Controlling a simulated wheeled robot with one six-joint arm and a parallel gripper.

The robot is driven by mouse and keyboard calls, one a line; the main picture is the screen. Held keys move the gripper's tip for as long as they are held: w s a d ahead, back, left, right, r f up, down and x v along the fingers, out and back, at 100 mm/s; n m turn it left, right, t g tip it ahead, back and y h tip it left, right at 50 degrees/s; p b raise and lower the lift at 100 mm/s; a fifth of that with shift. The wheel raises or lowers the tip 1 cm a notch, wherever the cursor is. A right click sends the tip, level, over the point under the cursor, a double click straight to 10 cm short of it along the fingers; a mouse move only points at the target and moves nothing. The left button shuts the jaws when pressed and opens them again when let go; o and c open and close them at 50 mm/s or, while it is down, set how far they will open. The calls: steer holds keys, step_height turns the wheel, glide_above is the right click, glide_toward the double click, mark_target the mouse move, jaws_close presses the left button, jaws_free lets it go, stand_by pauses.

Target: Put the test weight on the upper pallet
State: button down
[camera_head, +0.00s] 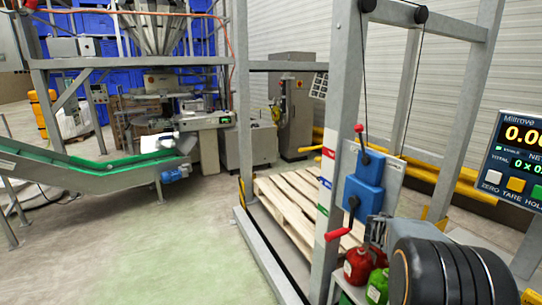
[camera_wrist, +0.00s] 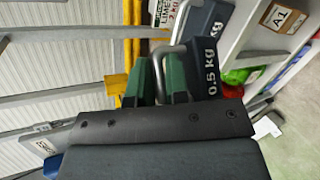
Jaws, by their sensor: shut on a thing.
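The test weight (camera_wrist: 205,50) is a dark block marked "0.5 kg" with a grey metal loop handle (camera_wrist: 163,60), seen in the wrist view. My gripper (camera_wrist: 160,75) has green-padded fingers, shut on the handle; the dark gripper body hides part of the weight. In the head view my black arm fills the lower right, and the weight cannot be made out clearly. A slatted wooden pallet (camera_head: 268,190) lies inside the grey steel frame, partly hidden by a post. I cannot tell whether it is the upper pallet.
A grey post (camera_head: 346,100) stands left of my arm, with a blue box and red lever (camera_head: 365,180). Red (camera_head: 357,266) and green (camera_head: 377,285) containers sit close by. A scale display (camera_head: 515,160) is at right. A green conveyor (camera_head: 90,165) is at left; the floor between is clear.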

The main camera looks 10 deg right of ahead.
steer(key=w+a+f+n+t+y, duration=0.1)
steer(key=a+f+n+t+y, duration=0.2)
steer(key=a, duration=0.8)
steer(key=w+a+f+n+t+y, duration=0.2)
steer(key=a+f+n+t+y, duration=0.1)
steer(key=a, duration=0.8)
steer(key=w+a+f+n+t+y, duration=0.2)
steer(key=a+n+t, duration=0.3)
steer(key=a, duration=0.6)
steer(key=shift+w+a+f+n+y, duration=0.25)
steer(key=shift+f+n+y, duration=0.35)
steer(key=shift+f+n, duration=0.35)
steer(key=shift+d+r, duration=0.1)
